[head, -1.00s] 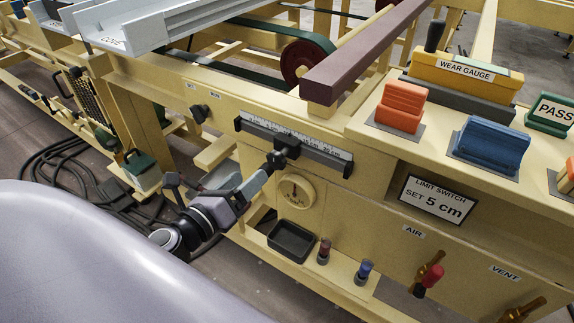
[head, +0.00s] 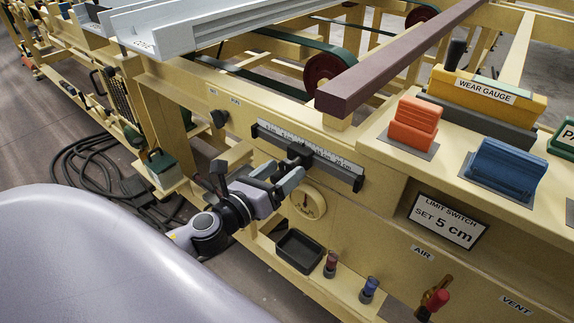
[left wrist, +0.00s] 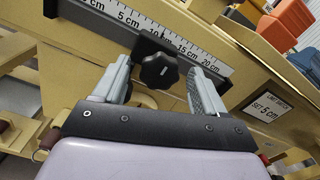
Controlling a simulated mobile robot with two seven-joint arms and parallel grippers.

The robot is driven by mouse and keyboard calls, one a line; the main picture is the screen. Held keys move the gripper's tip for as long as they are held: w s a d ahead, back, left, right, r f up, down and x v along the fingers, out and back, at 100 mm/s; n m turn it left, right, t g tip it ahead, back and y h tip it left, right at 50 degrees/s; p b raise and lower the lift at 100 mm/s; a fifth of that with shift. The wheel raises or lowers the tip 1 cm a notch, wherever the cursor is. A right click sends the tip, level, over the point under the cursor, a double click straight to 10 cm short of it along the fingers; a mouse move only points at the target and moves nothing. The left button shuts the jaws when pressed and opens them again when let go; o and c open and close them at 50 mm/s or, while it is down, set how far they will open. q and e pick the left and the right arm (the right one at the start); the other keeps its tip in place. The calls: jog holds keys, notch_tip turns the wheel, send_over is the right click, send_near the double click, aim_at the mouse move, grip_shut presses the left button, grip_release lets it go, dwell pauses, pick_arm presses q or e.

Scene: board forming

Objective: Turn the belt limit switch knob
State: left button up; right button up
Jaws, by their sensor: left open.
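A black lobed knob (left wrist: 159,70) sits on a black slider on the ruler scale (left wrist: 180,42), close to the 10 cm mark in the left wrist view. In the head view the slider (head: 299,152) is near the middle of the scale (head: 330,160). My left gripper (head: 280,176) is open in front of the slider. In the left wrist view its two fingers (left wrist: 160,80) stand on either side of the knob, with visible gaps. My right gripper is out of view.
A round cream dial (head: 308,201) lies just below the scale, close to my gripper. A black tray (head: 299,250) and red and blue capped items stand on the lower ledge. A small black knob (head: 219,118) is on the frame's left. A maroon beam (head: 395,60) runs above.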

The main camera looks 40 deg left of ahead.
pick_arm(q)
jog(key=shift+w+d, duration=0.15)
jog(key=shift+w, duration=1)
